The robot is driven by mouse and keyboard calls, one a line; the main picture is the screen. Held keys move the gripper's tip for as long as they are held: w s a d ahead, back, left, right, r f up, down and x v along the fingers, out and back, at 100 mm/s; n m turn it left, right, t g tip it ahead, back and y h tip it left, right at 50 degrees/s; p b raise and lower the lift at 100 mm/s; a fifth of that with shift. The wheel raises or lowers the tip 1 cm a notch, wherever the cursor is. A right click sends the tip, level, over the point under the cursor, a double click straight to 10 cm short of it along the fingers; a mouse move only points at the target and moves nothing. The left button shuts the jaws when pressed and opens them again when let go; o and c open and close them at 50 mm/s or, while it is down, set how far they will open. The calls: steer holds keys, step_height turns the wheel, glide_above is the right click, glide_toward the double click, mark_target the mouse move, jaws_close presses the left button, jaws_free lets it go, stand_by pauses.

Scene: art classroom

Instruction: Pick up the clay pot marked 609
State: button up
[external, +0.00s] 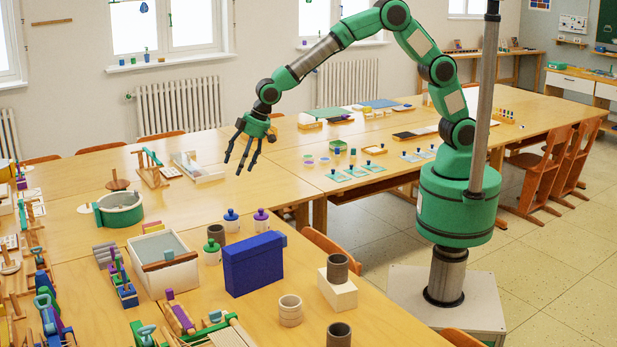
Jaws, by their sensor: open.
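My gripper (242,163) hangs open and empty above the table, fingers pointing down. Several pot-like cylinders stand in front of it. A dark brown pot (337,268) sits on a pale block (338,292). A cream ringed pot (290,311) stands on the table to its lower left. Another dark pot (339,336) is at the bottom edge, partly cut off. A smaller brown pot (216,235) stands farther back, left of the blue box. No number is readable on any of them, so I cannot tell which is marked 609.
A blue box (252,265) stands between the pots. Small lidded jars (231,220) are behind it. A white tray-box (163,262) and a green round tub (119,209) are at left. The wooden table (215,195) is bare under my gripper.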

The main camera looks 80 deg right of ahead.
steer(key=w+a+f, duration=0.2)
steer(key=a+f, duration=0.5)
steer(key=f, duration=0.3)
steer(key=shift+w+a+f+n, duration=0.25)
steer(key=shift+w+n, duration=0.1)
steer(key=shift+n, duration=0.05)
steer(key=shift+f, duration=0.1)
steer(key=b, duration=0.2)
glide_toward(216, 237)
steer(key=w+d+f, duration=0.2)
steer(key=w+f, duration=0.1)
steer(key=shift+d+f, duration=0.1)
steer(key=shift+f, duration=0.15)
steer(key=shift+b+x, duration=1.05)
steer(key=shift+x, duration=1.5)
steer(key=shift+c, duration=0.3)
